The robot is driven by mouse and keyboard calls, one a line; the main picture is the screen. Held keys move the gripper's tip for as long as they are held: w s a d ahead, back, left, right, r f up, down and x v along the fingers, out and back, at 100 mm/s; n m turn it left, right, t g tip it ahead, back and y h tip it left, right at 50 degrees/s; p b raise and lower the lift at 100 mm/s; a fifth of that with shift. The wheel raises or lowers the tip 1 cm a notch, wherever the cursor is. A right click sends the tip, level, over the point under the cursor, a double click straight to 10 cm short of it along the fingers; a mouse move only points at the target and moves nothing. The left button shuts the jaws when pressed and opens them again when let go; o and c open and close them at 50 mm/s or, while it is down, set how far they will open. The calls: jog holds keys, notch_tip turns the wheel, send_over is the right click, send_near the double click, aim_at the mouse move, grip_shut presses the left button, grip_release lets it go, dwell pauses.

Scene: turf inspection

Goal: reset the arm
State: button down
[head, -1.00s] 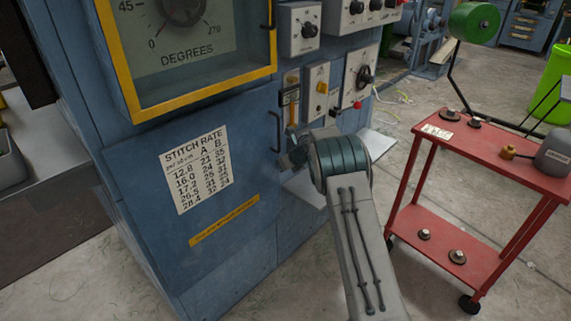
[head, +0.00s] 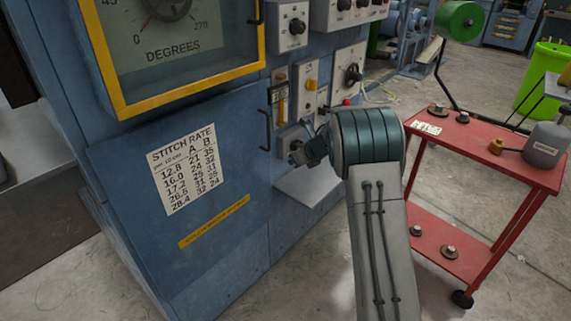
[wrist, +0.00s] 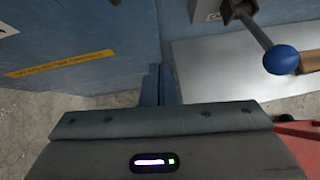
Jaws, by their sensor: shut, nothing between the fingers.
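My gripper (wrist: 158,82) shows in the wrist view as two narrow blue-grey fingers side by side, shut and empty, in front of the blue cabinet's lower part and the concrete floor. In the head view my arm rises from the bottom, and its thick banded joint (head: 369,143) stands in front of the cabinet's right side. The far end of the arm points left towards the small control panels; the fingers cannot be made out there. A lever with a blue knob (wrist: 280,60) is to the right of the fingers in the wrist view, apart from them.
The blue cabinet (head: 228,225) carries a yellow-framed dial window (head: 190,84) and a stitch rate card (head: 188,170). A grey plate (head: 308,187) juts out low beside my arm. A red cart (head: 485,152) holding several small items stands right. Floor shows between cabinet and cart.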

jog(key=s+d+r+m+t+h+p, duration=0.1)
jog(key=d+r+m+t+p, duration=0.15)
jog(key=r+m, duration=0.35)
jog(key=s+d+r+m+t+h+p, duration=0.1)
jog(key=d+r+m+t, duration=0.2)
jog(key=r, duration=0.6)
jog(key=s+d+r+m+g+h+p, duration=0.1)
jog(key=s+d+r+m+h+p, duration=0.15)
jog(key=s+r+m, duration=0.45)
jog(key=s+d+r+m+h+p, duration=0.1)
jog(key=s+d+r+m+h, duration=0.2)
jog(key=m, duration=0.5)
jog(key=s+a+f+m+g+y+p, duration=0.1)
jog(key=s+m+g, duration=0.3)
jog(key=s+m, duration=0.6)
jog(key=s+a+f+m+g+p, duration=0.1)
jog(key=s+m+g+p, duration=0.3)
jog(key=s+m, duration=0.6)
jog(key=s, duration=1.3)
jog(key=shift+s+a+y, duration=0.15)
jog(key=shift+a+y, duration=0.2)
jog(key=shift+a, duration=0.05)
jog(key=shift+g, duration=0.25)
